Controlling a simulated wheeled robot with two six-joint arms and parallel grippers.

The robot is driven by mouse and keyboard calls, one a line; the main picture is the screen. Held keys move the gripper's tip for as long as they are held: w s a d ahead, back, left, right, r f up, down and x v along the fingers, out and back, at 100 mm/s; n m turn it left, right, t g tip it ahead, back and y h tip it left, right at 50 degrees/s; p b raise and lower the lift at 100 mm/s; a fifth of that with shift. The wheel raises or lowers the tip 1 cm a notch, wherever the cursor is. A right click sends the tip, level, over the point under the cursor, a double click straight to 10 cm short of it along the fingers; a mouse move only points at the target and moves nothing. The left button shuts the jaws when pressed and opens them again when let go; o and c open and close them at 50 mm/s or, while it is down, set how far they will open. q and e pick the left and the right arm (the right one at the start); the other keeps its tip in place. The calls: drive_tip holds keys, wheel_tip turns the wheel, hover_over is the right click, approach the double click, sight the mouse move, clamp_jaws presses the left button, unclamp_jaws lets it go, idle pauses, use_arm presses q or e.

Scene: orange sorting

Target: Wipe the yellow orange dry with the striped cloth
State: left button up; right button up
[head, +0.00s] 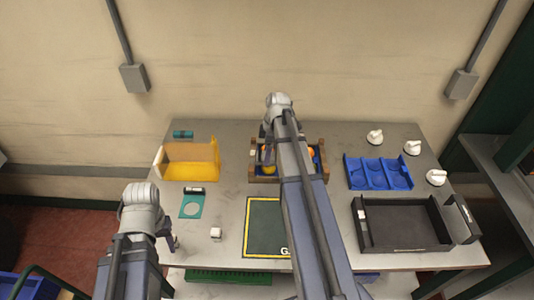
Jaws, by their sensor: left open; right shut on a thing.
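A yellow-orange fruit, which I take for the yellow orange (268,170), shows at the wooden crate (258,179) at the back middle of the table. My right gripper (267,161) is right over it and appears shut on it; my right arm hides much of the crate. My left gripper (174,243) is open, low at the table's front left, apart from the objects. I cannot make out a striped cloth; a small teal item (183,134) lies at the back left, too small to identify.
A dark green mat (260,244) lies front middle. A blue tray (351,170), a black tray (405,245) and white knobbed objects (375,137) are at right.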

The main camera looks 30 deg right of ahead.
drive_tip(key=shift+r+p, duration=2.45)
drive_tip(key=shift+r, duration=0.3)
use_arm(q)
wheel_tip(320, 180, up, 5)
drive_tip(key=shift+r, duration=0.2)
drive_tip(key=shift+f, duration=0.2)
use_arm(e)
drive_tip(key=shift+f, duration=0.25)
use_arm(q)
wheel_tip(320, 180, down, 6)
drive_tip(key=b, duration=0.6)
drive_tip(key=shift+r, duration=0.15)
use_arm(e)
drive_tip(key=f, duration=0.5)
drive_tip(key=shift+s+d+f, duration=0.2)
drive_tip(key=shift+d+f, duration=0.15)
drive_tip(key=shift+f, duration=0.05)
use_arm(q)
drive_tip(key=shift+f+b, duration=0.55)
drive_tip(key=shift+b, duration=0.1)
use_arm(e)
drive_tip(key=shift+f, duration=0.5)
drive_tip(key=shift+s, duration=0.1)
drive_tip(key=shift+s+d, duration=0.3)
drive_tip(key=shift+d, duration=0.3)
drive_tip(key=shift+w+a, duration=0.15)
